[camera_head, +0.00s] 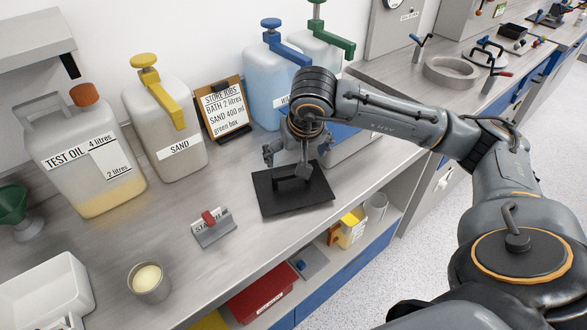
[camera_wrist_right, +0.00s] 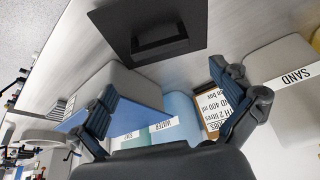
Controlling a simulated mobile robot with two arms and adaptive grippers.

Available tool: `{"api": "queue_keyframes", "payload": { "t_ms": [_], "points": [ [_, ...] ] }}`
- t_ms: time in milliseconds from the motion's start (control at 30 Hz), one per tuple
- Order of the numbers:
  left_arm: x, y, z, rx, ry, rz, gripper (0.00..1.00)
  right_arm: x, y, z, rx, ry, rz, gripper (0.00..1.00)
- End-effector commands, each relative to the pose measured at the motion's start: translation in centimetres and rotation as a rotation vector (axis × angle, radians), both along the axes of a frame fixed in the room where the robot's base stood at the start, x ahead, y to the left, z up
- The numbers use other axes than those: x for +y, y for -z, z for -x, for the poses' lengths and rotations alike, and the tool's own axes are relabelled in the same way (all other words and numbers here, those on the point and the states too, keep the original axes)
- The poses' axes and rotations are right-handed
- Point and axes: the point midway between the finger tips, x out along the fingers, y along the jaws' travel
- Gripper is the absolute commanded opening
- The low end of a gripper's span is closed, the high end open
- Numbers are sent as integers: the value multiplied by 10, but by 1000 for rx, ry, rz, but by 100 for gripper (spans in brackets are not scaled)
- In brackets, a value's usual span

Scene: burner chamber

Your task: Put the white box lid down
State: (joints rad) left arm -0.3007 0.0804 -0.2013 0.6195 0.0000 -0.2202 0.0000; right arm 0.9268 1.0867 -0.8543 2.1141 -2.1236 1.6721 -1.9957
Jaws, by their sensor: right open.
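A flat black lid (camera_head: 300,201) with a raised bar handle lies on the grey bench near its front edge. I see no white lid; this black one also shows in the right wrist view (camera_wrist_right: 117,20). My right gripper (camera_head: 287,160) is at the lid's back side, above the bench, and partly hides it. In the wrist view its two fingers (camera_wrist_right: 164,80) are spread wide, with nothing between them. A white box (camera_head: 72,279) stands at the lower left, cut by the picture's edge. My left gripper is not in view.
A test oil canister (camera_head: 80,170), a sand canister (camera_head: 170,125) and a clipboard (camera_head: 219,108) stand behind. A blue box (camera_head: 345,148) is partly hidden by my right arm. A red-handled stamp (camera_head: 212,230) and a metal cup (camera_head: 149,283) stand left of the lid.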

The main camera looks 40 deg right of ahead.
Motion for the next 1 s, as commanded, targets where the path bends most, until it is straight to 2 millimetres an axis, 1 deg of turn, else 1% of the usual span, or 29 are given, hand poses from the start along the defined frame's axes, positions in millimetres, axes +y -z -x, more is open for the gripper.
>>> {"api": "queue_keyframes", "payload": {
  "t_ms": [100,233,1000],
  "points": [
    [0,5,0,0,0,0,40,2,-14,5,-1,0,0,100],
    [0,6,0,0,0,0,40,2,-22,9,0,1,1,100],
    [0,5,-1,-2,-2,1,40,3,-23,10,1,0,1,100]
  ]
}}
